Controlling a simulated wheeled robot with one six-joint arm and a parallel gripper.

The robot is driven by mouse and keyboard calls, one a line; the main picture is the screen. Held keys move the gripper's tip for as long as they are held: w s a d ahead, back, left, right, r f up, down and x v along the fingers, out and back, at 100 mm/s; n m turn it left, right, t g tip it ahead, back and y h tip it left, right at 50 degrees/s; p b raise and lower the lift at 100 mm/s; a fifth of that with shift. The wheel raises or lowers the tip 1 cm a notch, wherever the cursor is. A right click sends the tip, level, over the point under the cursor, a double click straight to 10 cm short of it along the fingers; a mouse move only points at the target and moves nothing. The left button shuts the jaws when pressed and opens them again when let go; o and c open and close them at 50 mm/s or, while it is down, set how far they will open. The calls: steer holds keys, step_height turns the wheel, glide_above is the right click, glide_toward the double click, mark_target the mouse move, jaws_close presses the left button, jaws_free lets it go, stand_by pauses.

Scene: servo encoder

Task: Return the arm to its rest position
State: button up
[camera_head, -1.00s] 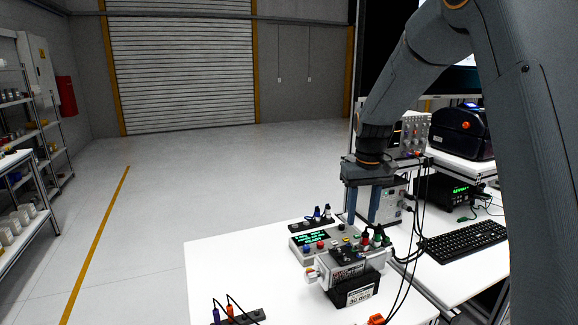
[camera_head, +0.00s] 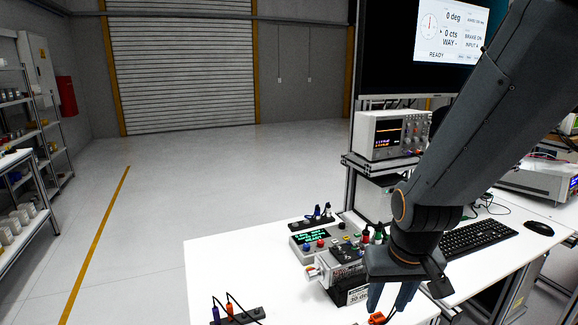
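My gripper (camera_head: 391,298) hangs low over the front right of the white table, fingers pointing down. Its two fingers show apart with nothing visible between them. My arm comes down from the upper right to it. The servo encoder unit (camera_head: 335,263) stands on the table just left of the gripper, with a dark labelled block at its front. The gripper body covers the right part of this unit. Whether they touch cannot be told.
A control box with a green display (camera_head: 312,237) stands behind the unit. Cable plugs sit in a strip (camera_head: 238,317) at the front. An oscilloscope (camera_head: 390,134), keyboard (camera_head: 478,237) and mouse (camera_head: 538,228) are at right. The monitor (camera_head: 450,30) reads READY.

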step_height(320, 180, down, 11)
steer(key=g+b, duration=0.2)
steer(key=b, duration=0.6)
steer(key=shift+s, duration=0.35)
